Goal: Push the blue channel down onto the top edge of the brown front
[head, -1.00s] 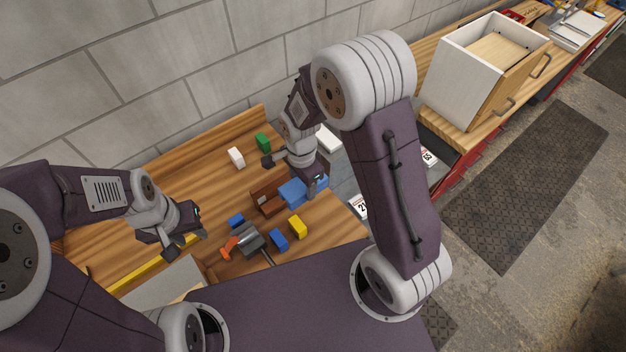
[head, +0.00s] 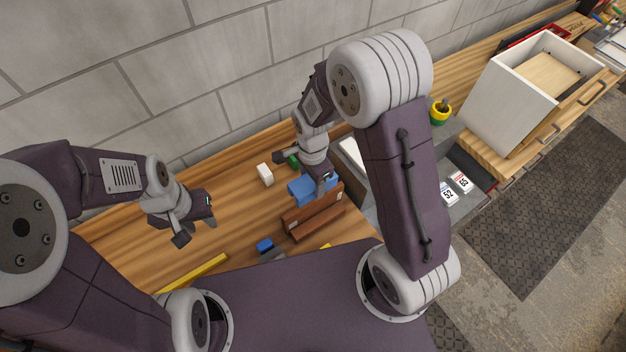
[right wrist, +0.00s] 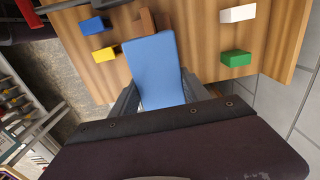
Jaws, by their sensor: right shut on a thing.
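The blue channel (head: 303,189) is held in my right gripper (head: 325,184), at the wall side of the brown front (head: 313,209). In the head view the brown front stands as a long strip on the table, with a second brown strip beside it. In the right wrist view the blue channel (right wrist: 153,68) fills the middle between the fingers, and a little brown (right wrist: 148,21) shows beyond it. Whether the channel touches the brown front's top edge cannot be told. My left gripper (head: 197,232) is open and empty above the table's left part.
A white block (head: 265,174) and a green block (head: 293,161) lie near the wall. A small blue block (head: 264,245) lies in front, near a yellow bar (head: 195,272). In the right wrist view a yellow block (right wrist: 104,50) lies left of the channel.

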